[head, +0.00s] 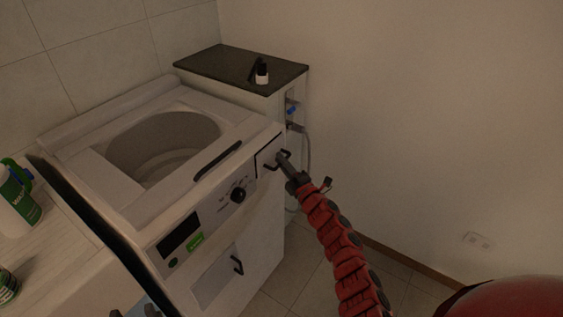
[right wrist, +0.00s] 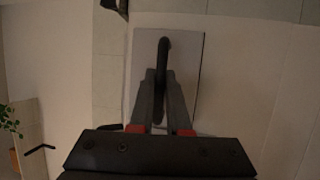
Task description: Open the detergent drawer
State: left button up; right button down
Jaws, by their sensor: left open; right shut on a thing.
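The white washing machine (head: 215,215) stands with its round top opening uncovered. Its detergent drawer (head: 265,158) is at the right end of the control panel, and its front looks flush or nearly flush. The drawer front shows as a pale panel in the right wrist view (right wrist: 185,60), with a dark bar handle (right wrist: 163,55). My right gripper (head: 283,160) is shut on that handle, with a finger on each side of it (right wrist: 162,95). My left gripper (head: 135,310) is open at the bottom edge of the head view, mostly cut off, and holds nothing visible.
A dark-topped cabinet (head: 225,62) behind the machine bears a small black-and-white bottle (head: 262,73). A green-and-white detergent bottle (head: 20,195) stands on a counter (head: 60,235) at left. A lower door handle (head: 237,265) sticks out. Floor at right is clear up to the wall.

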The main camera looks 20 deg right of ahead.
jog(key=s+d, duration=0.6)
jog(key=s, duration=0.2)
jog(key=shift+d, duration=0.2)
jog(key=shift+s, duration=0.1)
jog(key=c, duration=1.2)
grip_release()
jog(key=shift+o, duration=0.2)
jog(key=b+v, duration=0.1)
jog(key=v, duration=1.6)
jog(key=shift+s, duration=0.2)
